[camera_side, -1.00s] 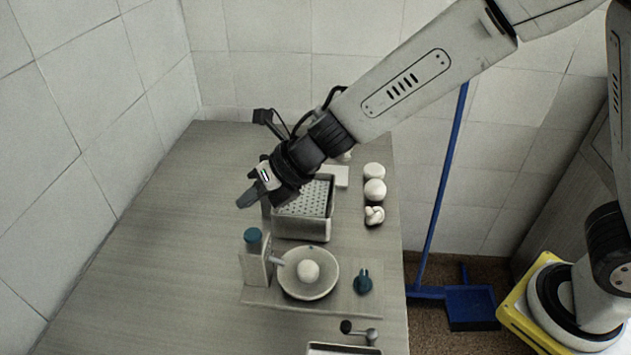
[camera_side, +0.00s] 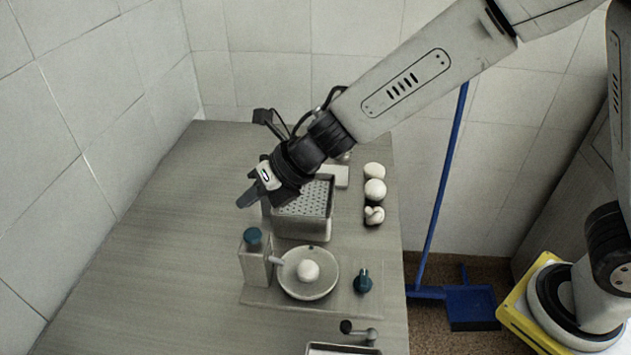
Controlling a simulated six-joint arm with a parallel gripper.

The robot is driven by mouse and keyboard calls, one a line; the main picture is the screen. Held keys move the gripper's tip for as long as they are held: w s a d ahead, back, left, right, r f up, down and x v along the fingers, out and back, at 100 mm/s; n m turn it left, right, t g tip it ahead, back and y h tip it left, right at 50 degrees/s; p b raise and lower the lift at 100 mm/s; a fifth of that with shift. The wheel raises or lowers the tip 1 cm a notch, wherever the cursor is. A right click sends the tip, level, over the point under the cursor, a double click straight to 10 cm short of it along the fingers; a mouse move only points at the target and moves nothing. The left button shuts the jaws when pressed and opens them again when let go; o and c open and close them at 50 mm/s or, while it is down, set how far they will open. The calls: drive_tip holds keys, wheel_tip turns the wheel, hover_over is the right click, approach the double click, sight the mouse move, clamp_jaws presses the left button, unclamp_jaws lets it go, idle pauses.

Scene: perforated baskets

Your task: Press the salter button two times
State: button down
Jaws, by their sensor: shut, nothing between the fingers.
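The salter is likely the upright box-shaped dispenser (camera_side: 255,268) with a spout, standing left of a bowl on a board. A round teal button (camera_side: 252,236) sits on its top. My gripper (camera_side: 243,203) is shut and empty. It hangs above the table, behind the dispenser in the picture and beside the perforated basket, apart from the button. A shallow bowl (camera_side: 325,289) holds a white ball (camera_side: 308,271) beside the spout.
A metal perforated basket (camera_side: 305,229) stands behind the bowl, partly under my gripper. Several white mushroom-like pieces (camera_side: 375,189) line the table's right side. A small teal object (camera_side: 362,281) stands right of the bowl. A tap (camera_side: 360,331) is at the front. The table's left side is clear.

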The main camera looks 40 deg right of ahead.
sight(257, 234)
drive_tip(key=shift+r, duration=0.1)
idle(0.3)
drive_tip(key=shift+r, duration=1.8)
drive_tip(key=shift+f, duration=0.15)
drive_tip(key=shift+f, duration=4.25)
